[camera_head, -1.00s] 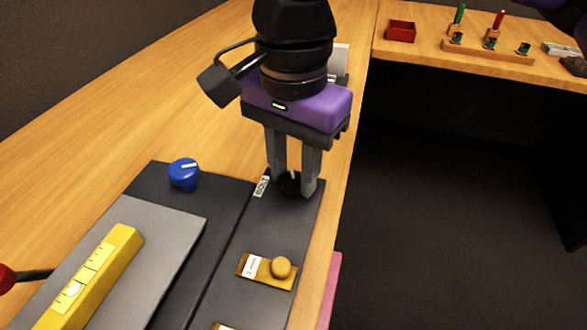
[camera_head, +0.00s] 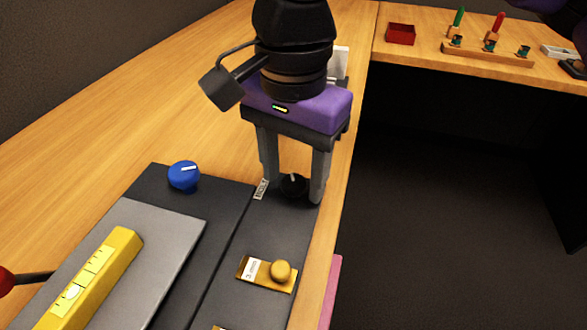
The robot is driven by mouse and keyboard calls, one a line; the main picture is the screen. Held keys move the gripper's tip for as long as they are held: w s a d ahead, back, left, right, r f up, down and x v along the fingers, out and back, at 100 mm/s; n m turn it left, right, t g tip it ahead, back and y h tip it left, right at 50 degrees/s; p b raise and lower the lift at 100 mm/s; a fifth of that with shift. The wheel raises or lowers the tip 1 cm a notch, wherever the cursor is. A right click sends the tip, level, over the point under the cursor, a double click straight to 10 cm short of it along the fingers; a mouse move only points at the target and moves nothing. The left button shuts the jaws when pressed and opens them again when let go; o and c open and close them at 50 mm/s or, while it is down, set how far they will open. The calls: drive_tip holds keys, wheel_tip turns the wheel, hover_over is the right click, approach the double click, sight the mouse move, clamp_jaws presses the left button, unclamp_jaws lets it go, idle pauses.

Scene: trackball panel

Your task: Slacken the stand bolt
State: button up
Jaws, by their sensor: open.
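A small black knob (camera_head: 293,186) sits at the far end of the narrow dark panel (camera_head: 273,229). A white label (camera_head: 261,189) with print too small to read surely lies just left of it. It appears to be the stand bolt. My gripper (camera_head: 293,193) points down over this knob, with one finger on each side. The jaws are open, with a visible gap between the knob and the fingers. A white mark shows on the knob's top. My gripper's purple body hides nothing of the knob.
A blue knob (camera_head: 184,175) stands on the dark plate to the left. A yellow spirit level (camera_head: 91,279) lies on a grey plate (camera_head: 175,237). A brass knob (camera_head: 281,270) on a labelled plate is nearer. A red box (camera_head: 401,33) stands on the far bench.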

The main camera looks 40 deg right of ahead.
sight(294, 182)
wheel_tip(294, 182, up, 8)
drive_tip(key=shift+f+p, duration=0.1)
drive_tip(key=shift+p, duration=1.1)
